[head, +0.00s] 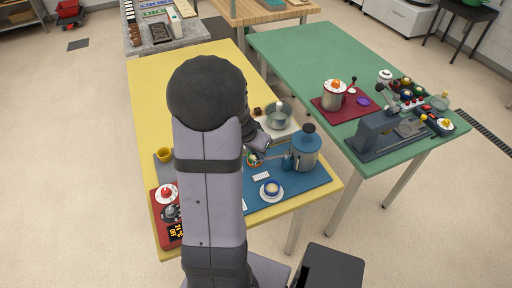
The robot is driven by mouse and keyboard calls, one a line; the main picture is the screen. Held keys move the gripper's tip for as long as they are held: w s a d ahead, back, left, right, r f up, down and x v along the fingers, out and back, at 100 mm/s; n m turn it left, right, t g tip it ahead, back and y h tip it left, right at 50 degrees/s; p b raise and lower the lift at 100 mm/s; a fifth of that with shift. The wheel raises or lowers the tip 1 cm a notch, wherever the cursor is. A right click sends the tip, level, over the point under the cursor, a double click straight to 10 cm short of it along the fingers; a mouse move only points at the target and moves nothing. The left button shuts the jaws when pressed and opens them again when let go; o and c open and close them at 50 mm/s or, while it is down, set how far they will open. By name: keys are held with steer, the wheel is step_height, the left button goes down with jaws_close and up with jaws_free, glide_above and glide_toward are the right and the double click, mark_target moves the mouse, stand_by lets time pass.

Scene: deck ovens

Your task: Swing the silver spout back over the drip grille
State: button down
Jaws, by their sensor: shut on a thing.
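My gripper (262,143) reaches over the yellow table, just left of a blue urn-like vessel (306,152) with a dark knob on top. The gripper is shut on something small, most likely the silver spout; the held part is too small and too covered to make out. I cannot tell which way the spout points. The drip grille cannot be made out; my own arm covers much of this part of the table. The urn stands upright on a blue mat (318,178).
A cup on a saucer (271,190) and a small white block (261,176) sit near the gripper. A metal pot (278,117) stands behind it. The yellow table's far left (150,90) is clear.

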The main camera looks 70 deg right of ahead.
steer(key=shift+s+a+n+t+p, duration=0.5)
steer(key=shift+s+a+n+p, duration=0.25)
steer(key=shift+n, duration=0.45)
steer(key=c, duration=1.6)
jaws_free()
steer(key=shift+c, duration=0.2)
steer(key=shift+r, duration=0.1)
steer(key=v, duration=0.7)
steer(key=shift+a, duration=0.15)
